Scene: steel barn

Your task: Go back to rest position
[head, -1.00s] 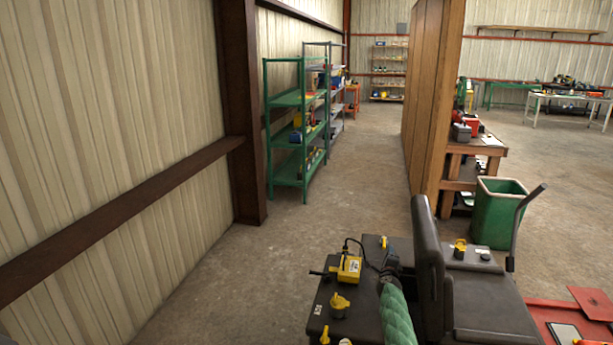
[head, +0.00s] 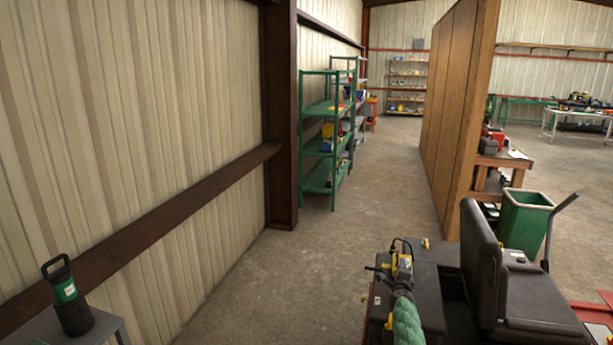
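My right gripper (head: 397,270) seems to be the small dark shape at the upper end of a green quilted sleeve (head: 408,322), near the bottom of the head view. It is in front of the dark machine body and overlaps a yellow part there. I cannot make out its fingers or whether it holds anything. My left gripper is out of view.
A black-seated machine (head: 482,262) stands close at lower right, with a green bin (head: 524,220) behind it. A grey table (head: 105,326) carrying a black and green canister (head: 66,296) is at lower left. Green shelves (head: 322,145) line the wall. The central floor is clear.

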